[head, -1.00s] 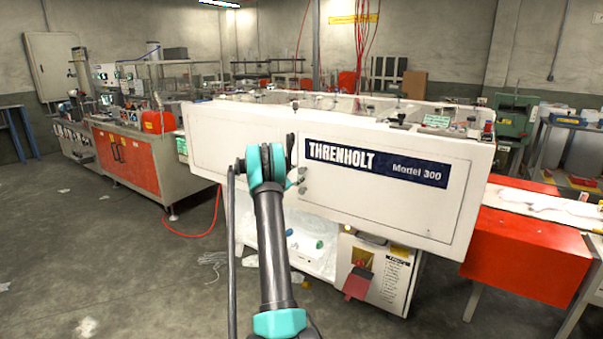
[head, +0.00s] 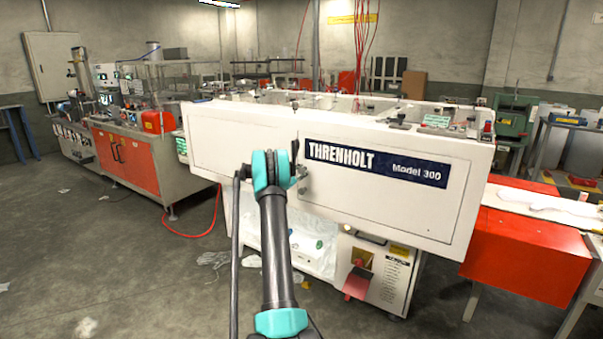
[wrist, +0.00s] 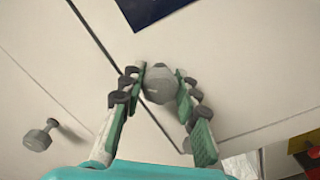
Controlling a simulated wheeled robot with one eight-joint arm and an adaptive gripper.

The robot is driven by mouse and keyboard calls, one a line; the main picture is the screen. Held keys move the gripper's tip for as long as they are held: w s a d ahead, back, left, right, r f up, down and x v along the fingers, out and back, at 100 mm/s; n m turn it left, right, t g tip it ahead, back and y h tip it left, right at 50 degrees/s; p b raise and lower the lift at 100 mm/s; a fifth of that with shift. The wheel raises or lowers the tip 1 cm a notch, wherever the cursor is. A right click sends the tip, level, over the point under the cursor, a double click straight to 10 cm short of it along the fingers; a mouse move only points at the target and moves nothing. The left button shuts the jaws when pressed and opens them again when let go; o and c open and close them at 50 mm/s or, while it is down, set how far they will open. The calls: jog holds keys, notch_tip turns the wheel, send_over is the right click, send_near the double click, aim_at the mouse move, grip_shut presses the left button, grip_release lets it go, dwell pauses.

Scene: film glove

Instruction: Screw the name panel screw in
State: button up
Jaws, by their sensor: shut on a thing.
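The name panel (head: 400,205) is the white right-hand panel of the machine, with a dark blue THRENHOLT plate (head: 376,163) on it. In the wrist view, my gripper (wrist: 160,82) has its green-padded fingers on both sides of a grey faceted screw head (wrist: 159,87), shut on it. The screw is at the panel, close to the dark seam and below the plate's corner; how deep it sits cannot be told. Another grey screw (wrist: 38,137) stands out from the surface at the left. In the head view my arm largely hides the gripper.
An orange-red cabinet (head: 530,245) stands at the right of the white machine, and a longer machine with orange doors (head: 125,158) at the left. A red hose lies on the floor (head: 100,260), which is otherwise mostly open at the left.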

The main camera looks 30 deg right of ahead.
jog(key=shift+c, duration=0.8)
jog(key=shift+m, duration=0.4)
jog(key=m, duration=0.3)
jog(key=shift+m, duration=0.3)
jog(key=m, duration=0.5)
jog(key=shift+m, duration=0.3)
jog(key=o, duration=1.2)
jog(key=shift+a, duration=0.1)
